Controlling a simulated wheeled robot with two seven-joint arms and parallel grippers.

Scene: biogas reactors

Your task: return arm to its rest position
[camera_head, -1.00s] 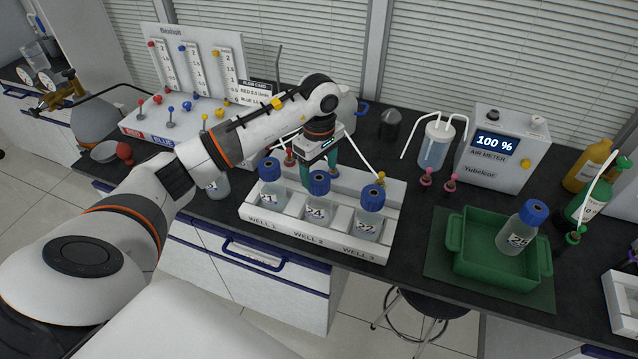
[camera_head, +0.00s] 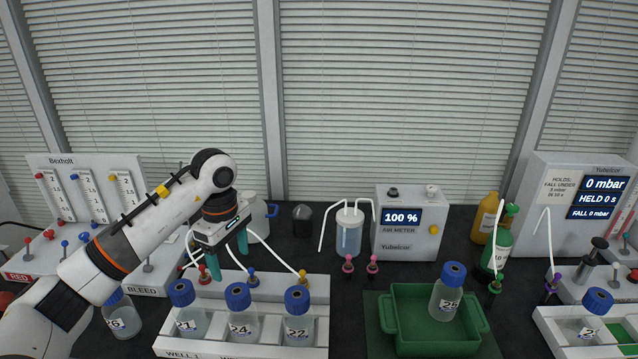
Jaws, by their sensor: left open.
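My left arm comes in from the left. Its gripper (camera_head: 229,262) points down with its two teal fingers apart and empty, above the back of the white well rack (camera_head: 262,351). Blue-capped bottles 21 (camera_head: 190,322), 24 (camera_head: 242,326) and 22 (camera_head: 299,328) stand in the rack, in front of the gripper. The fingertips seem clear of the bottles; whether they touch the rack's back part I cannot tell. My right gripper is not in view.
A green tray (camera_head: 388,318) holds a tilted blue-capped bottle (camera_head: 447,296). Behind stand a wash bottle with tubes (camera_head: 349,236) and an air meter (camera_head: 408,225) reading 100 %. A flow panel (camera_head: 85,190) is at left, bottle 26 (camera_head: 122,316) beside the arm. A pressure unit (camera_head: 580,200) stands right.

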